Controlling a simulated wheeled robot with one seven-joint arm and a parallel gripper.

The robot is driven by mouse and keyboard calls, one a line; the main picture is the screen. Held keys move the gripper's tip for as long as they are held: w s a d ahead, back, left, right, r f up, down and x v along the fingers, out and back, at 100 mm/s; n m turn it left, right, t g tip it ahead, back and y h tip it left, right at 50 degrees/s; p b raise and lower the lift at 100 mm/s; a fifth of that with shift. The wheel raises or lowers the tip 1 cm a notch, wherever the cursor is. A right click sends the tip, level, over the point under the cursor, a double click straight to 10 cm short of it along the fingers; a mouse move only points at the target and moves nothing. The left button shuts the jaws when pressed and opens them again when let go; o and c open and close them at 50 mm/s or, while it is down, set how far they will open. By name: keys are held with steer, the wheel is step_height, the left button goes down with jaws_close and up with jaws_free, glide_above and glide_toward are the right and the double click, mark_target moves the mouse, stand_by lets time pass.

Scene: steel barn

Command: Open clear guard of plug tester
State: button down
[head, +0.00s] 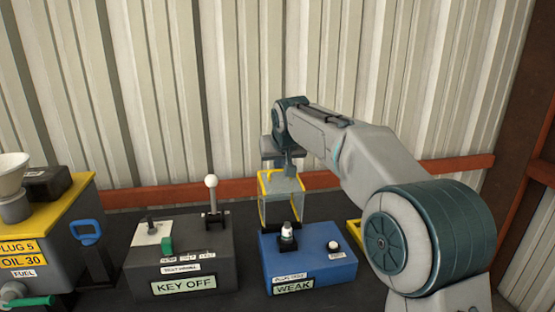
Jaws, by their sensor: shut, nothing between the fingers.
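The plug tester (335,272) is a blue box with a "WEAK" label on its front. Its clear guard (282,210), edged in yellow along the top, stands up at the rear left of the box. A spark plug in a dark holder (287,237) shows in front of the guard's lower part. My gripper (290,172) points down at the guard's yellow top edge, shut and empty. I cannot tell whether its tips touch the edge. The guard's hinge is hidden.
A dark box marked "KEY OFF" (185,283) with a white-knobbed lever (212,182) stands left of the tester. A yellow-topped fuel unit (60,215) is at far left. A yellow-edged item (354,228) is partly hidden behind my arm. A corrugated wall closes the back.

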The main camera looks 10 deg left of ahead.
steer(key=shift+d+r, duration=0.1)
steer(key=v, duration=1.3)
steer(key=shift+s+b, duration=0.3)
steer(key=shift+s, duration=0.05)
